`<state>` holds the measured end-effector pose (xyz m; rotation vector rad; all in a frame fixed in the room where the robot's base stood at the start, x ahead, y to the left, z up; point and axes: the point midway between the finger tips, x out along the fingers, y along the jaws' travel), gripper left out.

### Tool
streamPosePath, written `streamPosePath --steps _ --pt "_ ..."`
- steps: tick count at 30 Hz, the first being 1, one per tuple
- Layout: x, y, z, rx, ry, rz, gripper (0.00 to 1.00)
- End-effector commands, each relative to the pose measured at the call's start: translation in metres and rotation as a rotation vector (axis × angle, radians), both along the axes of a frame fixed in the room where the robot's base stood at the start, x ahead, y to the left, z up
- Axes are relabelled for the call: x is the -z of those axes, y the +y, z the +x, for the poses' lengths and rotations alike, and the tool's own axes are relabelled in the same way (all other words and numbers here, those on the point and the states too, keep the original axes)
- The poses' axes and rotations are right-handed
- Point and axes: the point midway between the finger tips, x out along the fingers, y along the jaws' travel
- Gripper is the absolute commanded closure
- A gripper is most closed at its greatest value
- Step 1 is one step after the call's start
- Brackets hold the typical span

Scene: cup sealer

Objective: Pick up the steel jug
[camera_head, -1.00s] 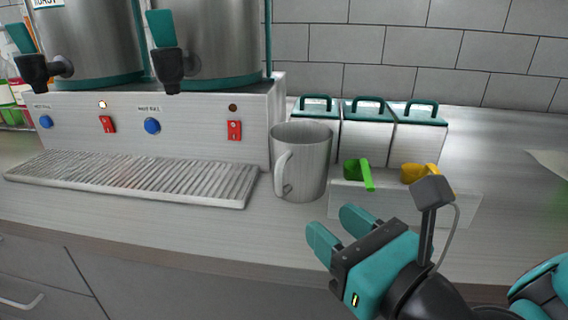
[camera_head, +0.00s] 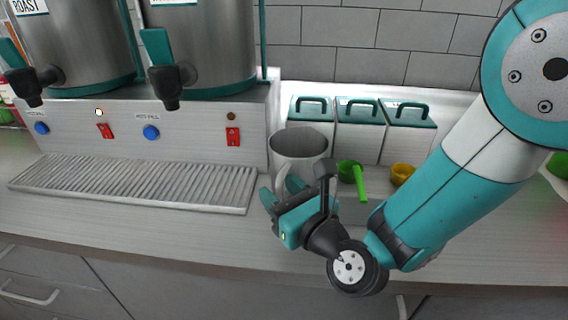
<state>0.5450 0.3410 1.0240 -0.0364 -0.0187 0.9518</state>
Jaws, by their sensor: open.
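The steel jug (camera_head: 300,150) stands upright on the counter, just right of the drip tray. It is a grey metal cylinder with an open top, and its handle (camera_head: 281,180) is on the near left side. My gripper (camera_head: 279,192) is in front of the jug's lower part, with its teal fingers apart around or beside the handle. I cannot tell whether the fingers touch the handle. The gripper and its camera mount hide the jug's lower right side and base.
The dispenser machine (camera_head: 190,148) with taps and switches stands at left, with a ribbed drip tray (camera_head: 130,182) before it. Several teal-lidded canisters (camera_head: 358,125) stand behind at right. A green scoop (camera_head: 352,172) and a yellow scoop (camera_head: 402,174) are in front of them.

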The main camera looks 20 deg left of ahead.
Motion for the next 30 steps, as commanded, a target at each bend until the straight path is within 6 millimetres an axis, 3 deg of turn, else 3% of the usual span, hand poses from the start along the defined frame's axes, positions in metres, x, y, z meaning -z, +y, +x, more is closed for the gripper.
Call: streamPosePath --steps 6,12,30 --pt "0.0000 0.0036 -0.0025 -0.007 -0.002 0.001 0.54" --pt "0.0000 0.0036 -0.0026 -0.007 -0.002 -0.001 1.00" --pt "-0.0053 0.0018 -0.0008 -0.003 -0.002 0.002 1.00"
